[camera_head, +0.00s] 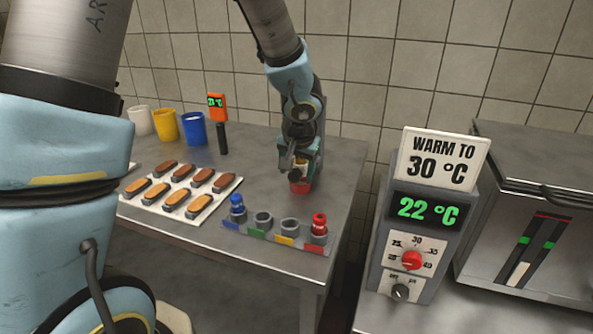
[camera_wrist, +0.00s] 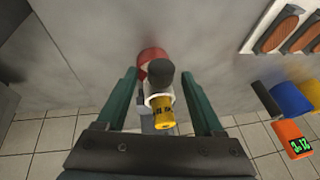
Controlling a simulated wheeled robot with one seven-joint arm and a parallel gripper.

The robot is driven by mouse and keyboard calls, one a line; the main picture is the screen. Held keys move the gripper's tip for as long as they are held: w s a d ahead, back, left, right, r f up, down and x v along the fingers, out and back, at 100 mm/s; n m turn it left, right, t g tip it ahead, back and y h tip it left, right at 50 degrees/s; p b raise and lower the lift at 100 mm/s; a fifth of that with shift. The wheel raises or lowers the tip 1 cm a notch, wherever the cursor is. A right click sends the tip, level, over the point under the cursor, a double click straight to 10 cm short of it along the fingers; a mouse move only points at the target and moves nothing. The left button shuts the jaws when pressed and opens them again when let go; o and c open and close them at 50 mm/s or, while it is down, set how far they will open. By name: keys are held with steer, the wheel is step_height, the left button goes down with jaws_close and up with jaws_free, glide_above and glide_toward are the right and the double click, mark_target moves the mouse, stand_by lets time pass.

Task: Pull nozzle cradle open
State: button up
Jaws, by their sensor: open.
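What looks like the nozzle cradle stands near the right part of the metal table, with a red round base (camera_head: 300,187). In the wrist view it shows as a red disc (camera_wrist: 152,57), a dark knob or cap (camera_wrist: 160,74), a pale ring, and a yellow cylinder (camera_wrist: 162,115) with dark marks. My gripper (camera_head: 299,160) is over it, pointing down. In the wrist view my gripper (camera_wrist: 159,76) has its green fingers apart, one on each side of the dark cap and yellow cylinder, with gaps visible. Whether the cradle is open or shut I cannot tell.
A white tray (camera_head: 203,216) holds several buns. A coloured strip rack (camera_head: 275,237) with blue and red nozzles is in front. Yellow (camera_head: 165,127) and blue cups and an orange thermometer (camera_head: 217,101) stand behind. A heater reading 22 °C (camera_head: 427,209) is right.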

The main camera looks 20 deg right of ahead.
jaws_close()
stand_by(0.5)
stand_by(0.9)
